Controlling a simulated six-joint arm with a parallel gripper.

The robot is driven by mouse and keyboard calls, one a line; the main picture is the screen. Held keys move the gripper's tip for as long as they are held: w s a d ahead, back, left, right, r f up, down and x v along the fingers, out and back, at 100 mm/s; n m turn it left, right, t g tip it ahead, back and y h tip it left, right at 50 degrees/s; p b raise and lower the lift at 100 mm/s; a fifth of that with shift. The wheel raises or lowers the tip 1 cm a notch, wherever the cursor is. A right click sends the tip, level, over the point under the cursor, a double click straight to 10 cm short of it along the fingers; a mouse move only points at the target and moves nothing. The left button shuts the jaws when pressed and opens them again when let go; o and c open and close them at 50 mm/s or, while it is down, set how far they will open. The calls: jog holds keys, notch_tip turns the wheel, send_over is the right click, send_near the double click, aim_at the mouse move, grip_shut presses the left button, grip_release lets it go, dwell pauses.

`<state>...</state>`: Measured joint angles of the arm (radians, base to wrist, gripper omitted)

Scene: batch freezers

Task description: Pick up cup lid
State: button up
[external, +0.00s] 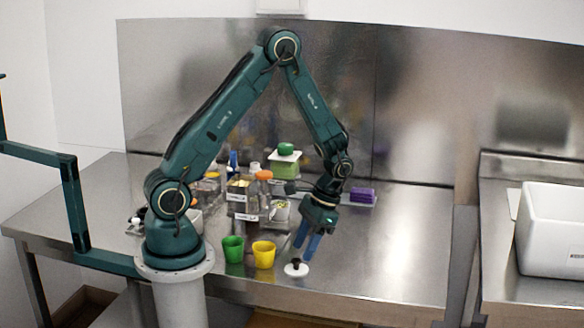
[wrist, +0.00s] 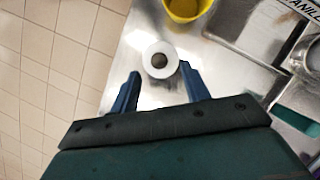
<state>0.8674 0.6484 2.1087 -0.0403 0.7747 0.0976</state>
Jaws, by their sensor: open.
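The cup lid (external: 296,270) is a white disc with a dark knob on top, lying on the steel table near its front edge. In the wrist view the lid (wrist: 149,60) lies just beyond and between my fingertips. My gripper (external: 306,250) points down above the lid with its blue fingers apart. In the wrist view my gripper (wrist: 160,70) is open and empty, with the fingers on either side of the lid's line. Whether the fingertips touch the lid I cannot tell.
A yellow cup (external: 263,255) and a green cup (external: 233,249) stand left of the lid. Behind them are bottles, small containers and a purple block (external: 362,195). A white bin (external: 552,232) stands on the right-hand counter. The table right of the lid is clear.

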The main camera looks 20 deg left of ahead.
aim_at(298, 259)
jog(key=shift+x, duration=1.75)
grip_shut()
